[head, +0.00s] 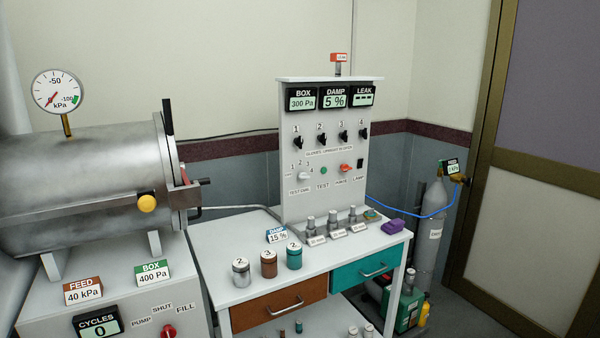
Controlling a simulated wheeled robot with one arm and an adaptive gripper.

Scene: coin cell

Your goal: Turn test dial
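The test dial (304,176) is a small white knob low on the left of the upright grey panel (355,215). The numbers 1, 2 and 3 stand around it and a "TEST DIAL" label is below it. Its exact setting is too small to tell. A green button (323,170) marked "TEST" sits to its right. My gripper is not in this view.
A red knob (345,168) and several black knobs (320,139) share the panel. Canisters (269,264) and weight-like metal pieces (333,219) stand on the bench in front. A steel chamber (80,190) is at left, a gas cylinder (433,225) at right.

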